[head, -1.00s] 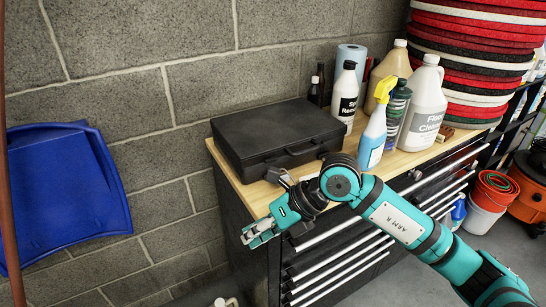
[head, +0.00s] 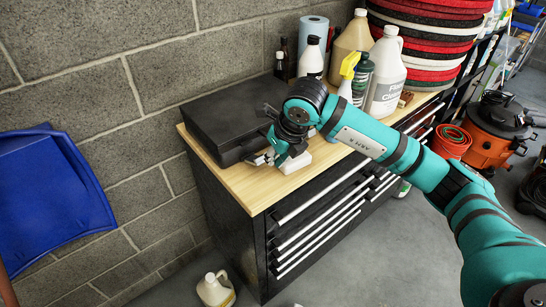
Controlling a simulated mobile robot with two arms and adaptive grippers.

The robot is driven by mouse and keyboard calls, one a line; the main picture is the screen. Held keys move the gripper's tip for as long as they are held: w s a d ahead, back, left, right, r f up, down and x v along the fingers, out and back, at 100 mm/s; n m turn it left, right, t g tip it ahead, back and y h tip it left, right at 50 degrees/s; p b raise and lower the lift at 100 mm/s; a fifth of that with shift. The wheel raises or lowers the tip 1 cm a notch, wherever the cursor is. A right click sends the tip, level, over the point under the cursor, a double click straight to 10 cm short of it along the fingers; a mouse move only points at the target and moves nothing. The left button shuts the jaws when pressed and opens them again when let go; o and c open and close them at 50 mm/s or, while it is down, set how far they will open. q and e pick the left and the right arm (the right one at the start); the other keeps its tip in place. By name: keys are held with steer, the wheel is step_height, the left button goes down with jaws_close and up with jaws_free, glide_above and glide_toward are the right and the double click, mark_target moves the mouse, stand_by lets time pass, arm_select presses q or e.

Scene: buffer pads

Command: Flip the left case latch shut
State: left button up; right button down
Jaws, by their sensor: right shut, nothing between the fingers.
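The black case (head: 222,112) lies on the wooden top of the tool cabinet, against the block wall, with its lid down. My right gripper (head: 258,160) is shut and empty, low at the front face of the case near its left part. I cannot tell whether its fingertips touch the case. The left latch is too small and dark to make out, and my gripper and wrist hide much of the case's front, including the handle. My left gripper is not in view.
A small white object (head: 297,163) lies on the wooden worktop (head: 250,194) beside my wrist. Bottles, a spray bottle (head: 347,73) and a white jug (head: 386,75) stand right of the case. Stacked red, black and white pads (head: 425,40) rise behind. The worktop's front-left corner is bare.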

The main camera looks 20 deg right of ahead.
mark_target(255, 159)
steer(key=p+x, duration=0.2)
steer(key=x, duration=0.5)
steer(key=shift+w+a+f, duration=0.1)
steer(key=shift+w+f, duration=0.05)
steer(key=shift+f, duration=0.25)
steer(key=shift+r, duration=0.15)
